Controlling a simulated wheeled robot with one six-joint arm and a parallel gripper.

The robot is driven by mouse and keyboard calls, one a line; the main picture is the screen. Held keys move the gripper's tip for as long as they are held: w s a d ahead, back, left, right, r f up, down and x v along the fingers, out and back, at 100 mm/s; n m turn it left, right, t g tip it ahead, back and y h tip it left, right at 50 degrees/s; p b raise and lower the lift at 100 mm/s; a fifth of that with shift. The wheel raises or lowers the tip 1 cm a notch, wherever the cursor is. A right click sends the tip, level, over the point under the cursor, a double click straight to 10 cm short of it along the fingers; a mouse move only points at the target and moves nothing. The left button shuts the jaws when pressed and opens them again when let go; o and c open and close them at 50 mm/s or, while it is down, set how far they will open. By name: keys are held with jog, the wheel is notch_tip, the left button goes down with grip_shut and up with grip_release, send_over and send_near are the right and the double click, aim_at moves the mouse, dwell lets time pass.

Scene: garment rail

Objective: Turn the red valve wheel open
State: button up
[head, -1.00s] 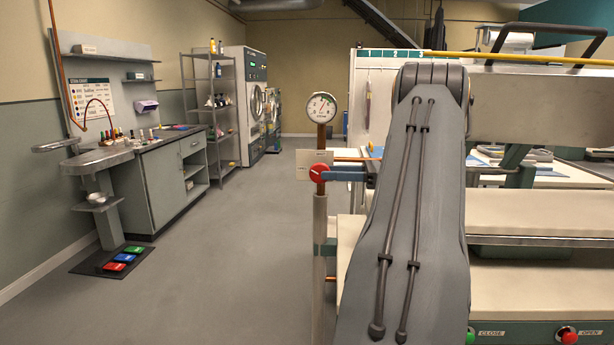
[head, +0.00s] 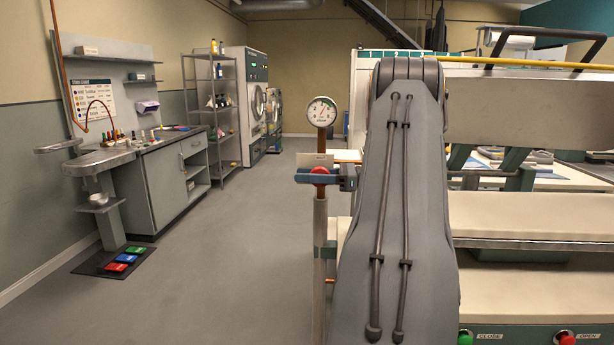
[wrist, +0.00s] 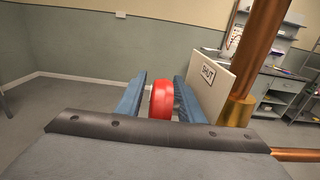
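The red valve wheel (wrist: 161,100) sits edge-on between the two blue fingers of my gripper (wrist: 160,95) in the wrist view. The fingers stand either side of its rim. Narrow gaps show beside the wheel, so the gripper looks open around it. In the head view my gripper (head: 322,177) is at the valve on the upright pipe, and only a small part of the red wheel (head: 320,170) shows. A pale tag (wrist: 209,73) reading SHUT hangs by the wheel on the copper pipe side.
A round gauge (head: 321,111) tops the pipe above the valve. The copper pipe (wrist: 262,45) stands close right of my gripper in the wrist view. A press table (head: 530,215) is at right. The floor to the left is clear up to a spotting station (head: 110,160).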

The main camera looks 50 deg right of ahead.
grip_shut()
jog(key=shift+p, duration=0.35)
jog(key=shift+d+f+g+h+p, duration=0.1)
jog(key=shift+f+g+h+p, duration=0.35)
jog(key=shift+g+h+p, duration=0.8)
jog(key=shift+f+g+h+p, duration=0.55)
jog(key=shift+g+p, duration=0.5)
jog(key=shift+p, duration=0.6)
jog(key=shift+s, duration=0.1)
jog(key=shift+o, duration=0.9)
grip_release()
